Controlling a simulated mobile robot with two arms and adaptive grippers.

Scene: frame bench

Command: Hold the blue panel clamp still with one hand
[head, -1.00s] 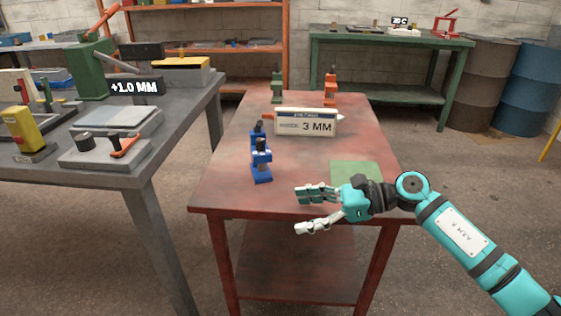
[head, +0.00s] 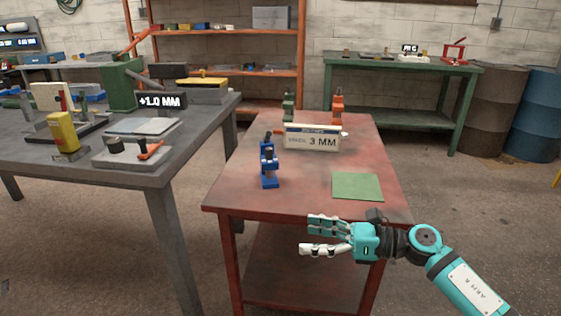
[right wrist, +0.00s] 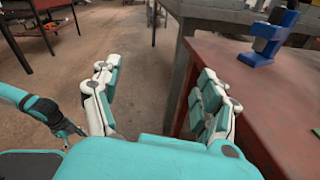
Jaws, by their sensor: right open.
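The blue panel clamp (head: 269,171) stands upright on the red table (head: 235,195), near its left side. Its lower part also shows at the top right of the right wrist view (right wrist: 270,42). My right gripper (head: 312,236) is open and empty at the table's front edge, in front of and to the right of the clamp, not touching it. Its spread fingers also show in the right wrist view (right wrist: 160,100). A teal arm part, apparently my left arm, with a dark end (right wrist: 68,130) is at the left of that view; its fingers are not clear.
A sign reading 3 MM (head: 311,139) stands behind the clamp. A green mat (head: 357,186) lies to its right. A green clamp (head: 289,104) and an orange one (head: 338,108) stand at the back. A grey bench (head: 110,178) is at left. The tabletop's front middle is clear.

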